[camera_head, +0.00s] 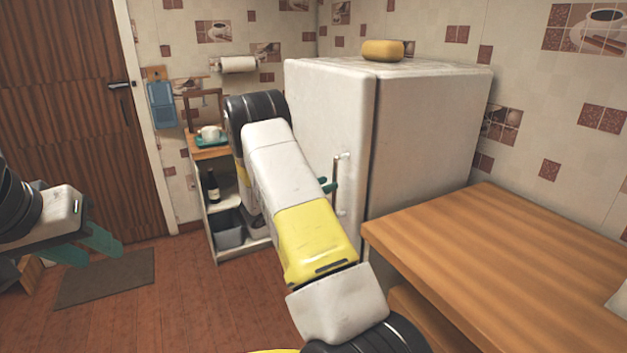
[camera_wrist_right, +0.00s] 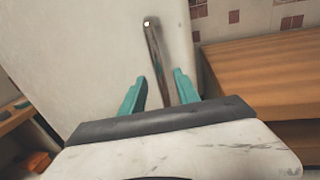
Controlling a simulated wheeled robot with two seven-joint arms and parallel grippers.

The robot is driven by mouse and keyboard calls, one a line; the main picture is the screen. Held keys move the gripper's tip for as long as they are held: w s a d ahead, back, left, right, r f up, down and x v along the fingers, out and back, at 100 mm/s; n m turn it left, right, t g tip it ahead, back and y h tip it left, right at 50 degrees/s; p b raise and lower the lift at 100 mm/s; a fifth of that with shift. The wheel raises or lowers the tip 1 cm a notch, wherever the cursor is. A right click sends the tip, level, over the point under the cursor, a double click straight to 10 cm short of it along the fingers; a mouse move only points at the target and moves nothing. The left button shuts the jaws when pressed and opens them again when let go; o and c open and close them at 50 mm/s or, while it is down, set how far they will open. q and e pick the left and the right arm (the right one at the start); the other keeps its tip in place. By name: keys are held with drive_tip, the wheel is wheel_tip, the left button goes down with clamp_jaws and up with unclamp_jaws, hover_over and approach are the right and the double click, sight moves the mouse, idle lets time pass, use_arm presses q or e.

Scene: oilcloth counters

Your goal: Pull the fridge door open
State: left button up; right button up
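The white fridge (camera_head: 430,130) stands at the middle, its door (camera_head: 325,115) facing the left front. The door looks shut, with a dark seam along its edge. Its upright metal handle (camera_head: 336,182) is partly hidden by my right arm in the head view. In the right wrist view the handle (camera_wrist_right: 157,60) runs down between the two teal fingers of my right gripper (camera_wrist_right: 160,92). The fingers are open, with a gap visible on each side of the bar. My left gripper (camera_head: 104,254) is at the far left, away from the fridge, its fingers apart and empty.
A wooden table (camera_head: 510,250) stands close to the fridge's right side. A low shelf (camera_head: 212,215) with a bottle and a grey bin is left of the fridge. A yellow object (camera_head: 383,50) lies on the fridge top. A dark mat (camera_head: 105,278) lies on the open floor.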

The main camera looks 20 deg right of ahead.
sight(335, 180)
drive_tip(key=shift+x, duration=2.25)
clamp_jaws()
